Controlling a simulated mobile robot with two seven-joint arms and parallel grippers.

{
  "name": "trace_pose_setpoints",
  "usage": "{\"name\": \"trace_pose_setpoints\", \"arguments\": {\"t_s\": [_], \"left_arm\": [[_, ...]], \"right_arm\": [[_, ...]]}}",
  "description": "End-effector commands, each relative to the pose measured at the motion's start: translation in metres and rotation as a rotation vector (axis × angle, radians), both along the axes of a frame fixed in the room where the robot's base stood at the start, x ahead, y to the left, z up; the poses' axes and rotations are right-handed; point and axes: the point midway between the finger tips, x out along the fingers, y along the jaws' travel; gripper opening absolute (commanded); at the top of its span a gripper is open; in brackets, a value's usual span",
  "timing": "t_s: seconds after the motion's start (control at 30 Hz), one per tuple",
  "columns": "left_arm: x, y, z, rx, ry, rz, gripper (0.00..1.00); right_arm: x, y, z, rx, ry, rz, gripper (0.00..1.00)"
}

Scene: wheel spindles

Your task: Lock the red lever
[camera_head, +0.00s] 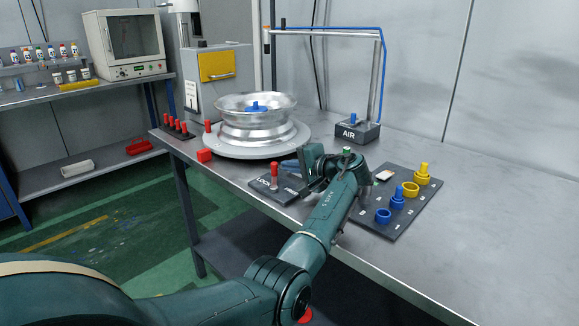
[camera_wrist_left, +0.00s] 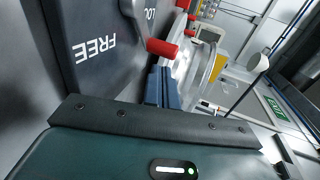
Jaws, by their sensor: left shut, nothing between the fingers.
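The red lever (camera_head: 274,171) stands about upright on a dark plate (camera_head: 262,191) marked LOCK and FREE at the table's front edge. My left gripper (camera_head: 291,164) is shut and empty just to the right of the lever, over the plate's FREE side. In the left wrist view the lever's red handle (camera_wrist_left: 161,48) is just beyond the tips of my shut blue fingers (camera_wrist_left: 163,85). I cannot tell if they touch. The FREE marking (camera_wrist_left: 95,50) is clear there, and LOCK is partly cut off. My right gripper is not in view.
A metal wheel (camera_head: 255,115) lies on a round base behind the lever. A red block (camera_head: 205,155) and several red pegs are to its left. The AIR post (camera_head: 357,132) stands behind my gripper. A dark board (camera_head: 398,214) with blue and yellow parts lies right. The table's far right is clear.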

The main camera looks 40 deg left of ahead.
Motion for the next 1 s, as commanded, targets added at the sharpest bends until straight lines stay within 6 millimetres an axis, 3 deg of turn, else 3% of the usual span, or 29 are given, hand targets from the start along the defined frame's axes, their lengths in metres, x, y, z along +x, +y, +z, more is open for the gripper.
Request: {"name": "trace_pose_setpoints", "arguments": {"t_s": [0.53, 0.73, 1.0], "left_arm": [[-0.016, -0.102, 0.031, -0.001, -0.001, -0.003, 0.0], [-0.018, -0.118, 0.036, -0.001, -0.001, -0.001, 0.0], [-0.019, -0.119, 0.036, -0.001, -0.001, 0.0, 0.0]], "right_arm": [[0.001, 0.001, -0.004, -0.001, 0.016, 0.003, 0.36], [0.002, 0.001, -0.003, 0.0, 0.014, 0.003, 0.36], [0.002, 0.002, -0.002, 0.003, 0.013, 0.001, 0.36]]}}
